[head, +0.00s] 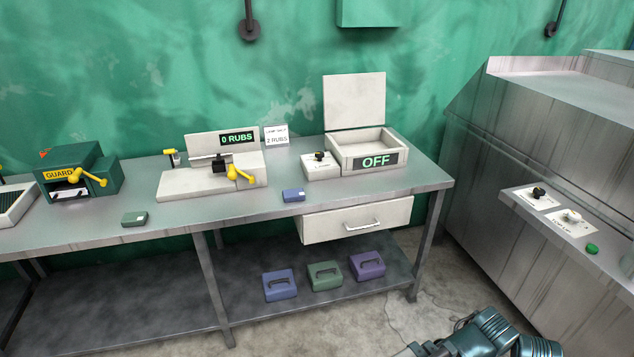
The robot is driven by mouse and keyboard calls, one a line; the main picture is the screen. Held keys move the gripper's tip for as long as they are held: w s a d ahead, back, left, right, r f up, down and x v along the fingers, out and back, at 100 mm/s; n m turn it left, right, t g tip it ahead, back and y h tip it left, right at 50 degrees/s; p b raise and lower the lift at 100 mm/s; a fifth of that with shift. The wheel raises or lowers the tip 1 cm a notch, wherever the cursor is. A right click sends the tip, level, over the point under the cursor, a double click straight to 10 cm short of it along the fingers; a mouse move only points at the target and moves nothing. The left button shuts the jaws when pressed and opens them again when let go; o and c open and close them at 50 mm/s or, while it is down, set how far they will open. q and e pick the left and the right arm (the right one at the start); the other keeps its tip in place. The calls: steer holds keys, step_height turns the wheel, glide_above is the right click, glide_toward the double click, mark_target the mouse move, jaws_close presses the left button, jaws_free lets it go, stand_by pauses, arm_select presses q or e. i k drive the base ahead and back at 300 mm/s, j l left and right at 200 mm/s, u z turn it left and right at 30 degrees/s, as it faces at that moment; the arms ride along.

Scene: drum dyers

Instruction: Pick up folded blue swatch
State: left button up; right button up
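The folded blue swatch (293,195) is a small flat blue piece with a pale label. One of my arms shows at the bottom right, over the floor and well away from the bench. Its gripper tips are out of the picture or cannot be made out. My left gripper does not show.
A green swatch (135,219) lies further left, near the green guard box (80,172). The rubbing device (185,181) and an open-lidded box marked OFF (368,150) stand behind. Blue, green and purple cases (367,266) sit on the lower shelf. A steel machine (540,140) stands right.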

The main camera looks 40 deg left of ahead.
mark_target(291, 195)
steer(key=i+l+u, duration=0.1)
steer(key=i+u, duration=0.3)
steer(key=i+l+u, duration=0.25)
steer(key=i+u, duration=0.2)
steer(key=i+l+u, duration=1)
steer(key=l+u, duration=0.25)
steer(key=l, duration=0.2)
steer(key=i, duration=0.5)
